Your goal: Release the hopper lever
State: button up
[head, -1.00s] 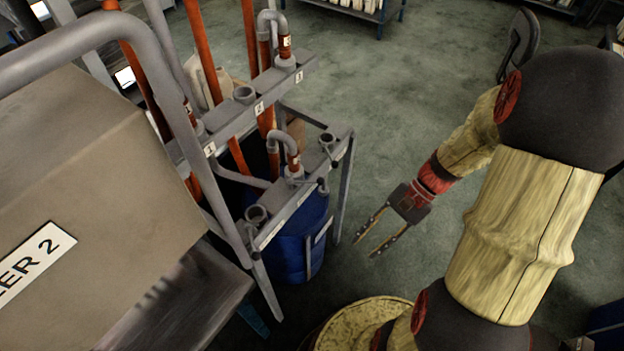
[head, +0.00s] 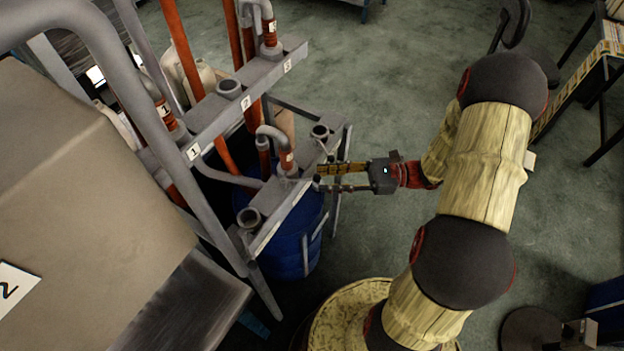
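My gripper (head: 318,178) is at the right end of the grey pipe rack (head: 273,228), reaching in from the right. Its two fingers are apart, with a visible gap between them, and point left. The fingertips are close to the rack's front rail, beside a thin dark lever-like part (head: 328,155). I cannot tell whether the fingertips touch it or whether it lies between them. No part is clearly marked as the hopper lever. The large beige hopper-like box (head: 90,170) fills the left side.
A blue barrel (head: 290,245) stands under the rack. Curved grey pipes with red collars (head: 286,158) and open sockets (head: 249,217) line the rails. Orange pipes (head: 182,45) rise behind. Open green floor (head: 360,100) lies beyond the rack. Shelving (head: 600,70) stands at the far right.

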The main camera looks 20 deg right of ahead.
aim_at(320, 179)
jog(key=shift+b+x, duration=0.5)
jog(key=shift+x, duration=1.65)
jog(key=c, duration=0.8)
grip_shut()
